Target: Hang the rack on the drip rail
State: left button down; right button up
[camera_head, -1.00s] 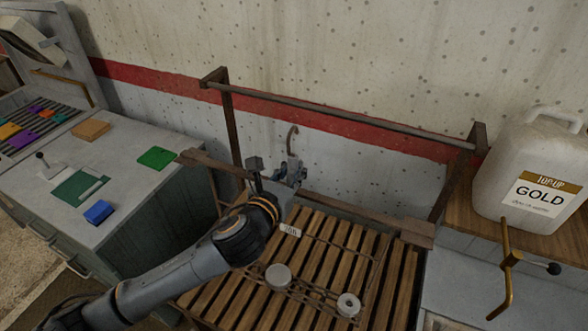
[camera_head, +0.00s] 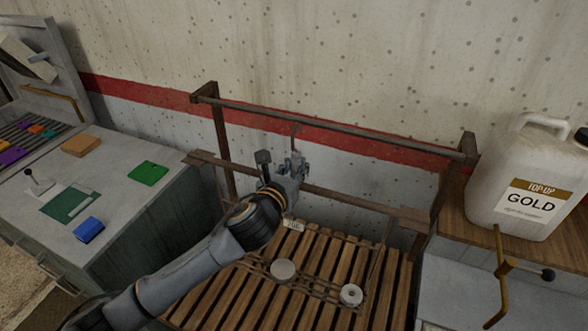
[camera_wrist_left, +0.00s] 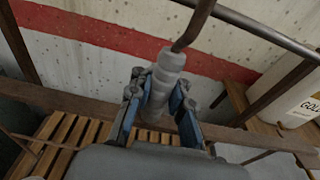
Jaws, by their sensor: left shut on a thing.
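My left gripper (camera_head: 296,166) is shut on the grey ribbed grip (camera_wrist_left: 164,82) of the rack. A brown bent hook (camera_wrist_left: 192,26) rises from the grip. In the head view, the hook's top (camera_head: 296,131) lines up with the drip rail (camera_head: 345,130); I cannot tell whether they touch. The rack's thin wire frame (camera_head: 318,291) shows below the gripper, over wooden slats, with a number tag and two round pieces (camera_head: 283,270) (camera_head: 350,295). The arm hides part of it. The rail also shows at upper right in the wrist view (camera_wrist_left: 265,33). My right gripper is not in view.
Brown posts (camera_head: 222,140) carry the rail before the concrete wall. A lower crossbar (camera_head: 360,201) runs behind the gripper. A white jug (camera_head: 520,180) stands right, near a brass lever (camera_head: 503,265). A grey bench (camera_head: 130,207) with coloured blocks is at left.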

pick_arm(q)
jog(key=x, duration=0.3)
jog(key=shift+w+d+r, duration=0.1)
jog(key=shift+w+r, duration=0.15)
jog(key=shift+r, duration=0.1)
dwell(0.3)
jog(key=shift+w+r, duration=0.1)
jog(key=shift+w+d, duration=0.1)
jog(key=shift+w, duration=0.15)
jog(key=shift+x, duration=1.2)
jog(key=shift+r, duration=0.15)
